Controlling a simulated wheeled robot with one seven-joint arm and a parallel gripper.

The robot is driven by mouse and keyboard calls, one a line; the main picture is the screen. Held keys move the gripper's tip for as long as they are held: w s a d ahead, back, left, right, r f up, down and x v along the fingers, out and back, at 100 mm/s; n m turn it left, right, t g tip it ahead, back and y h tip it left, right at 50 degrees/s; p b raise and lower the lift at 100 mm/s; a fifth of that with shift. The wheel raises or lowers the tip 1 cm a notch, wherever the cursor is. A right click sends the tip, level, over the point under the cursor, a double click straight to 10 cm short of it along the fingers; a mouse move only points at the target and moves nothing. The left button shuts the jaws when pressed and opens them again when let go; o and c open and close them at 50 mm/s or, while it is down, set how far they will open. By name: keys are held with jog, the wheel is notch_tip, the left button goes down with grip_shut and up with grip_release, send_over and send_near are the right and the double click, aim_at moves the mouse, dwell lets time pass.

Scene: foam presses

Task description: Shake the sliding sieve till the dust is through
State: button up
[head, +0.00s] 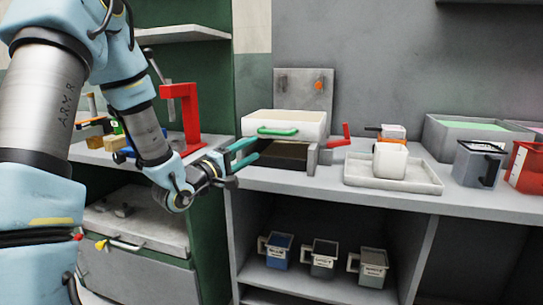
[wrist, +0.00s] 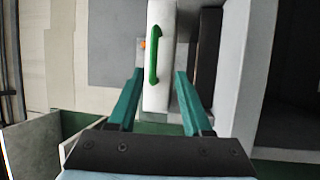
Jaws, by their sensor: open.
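The sliding sieve is a cream-white box (head: 300,123) with a green bar handle (head: 278,131) on its front. It sits above a dark open tray (head: 283,154) on the grey counter. My gripper (head: 254,150) is open and empty, just in front and to the left of the sieve's handle. In the wrist view the white sieve front (wrist: 161,96) and the green handle (wrist: 154,55) lie between and ahead of my two teal fingers (wrist: 159,74). The handle looks apart from the fingers. The sieve's inside and any dust are hidden.
A red lever (head: 340,138) stands right of the sieve. A pale tray (head: 395,183) holds a white container (head: 390,160). Grey (head: 475,165) and red (head: 525,168) jugs stand further right. A red press (head: 184,115) is at left. Several labelled jugs stand on the lower shelf (head: 315,284).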

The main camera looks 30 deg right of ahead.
aim_at(273, 134)
jog(key=x, duration=0.7)
jog(key=r+b+x, duration=0.1)
jog(key=x, duration=0.2)
jog(key=shift+d+r, duration=0.1)
jog(key=shift+d, duration=0.1)
jog(key=shift+c, duration=0.2)
grip_shut()
dwell(1.2)
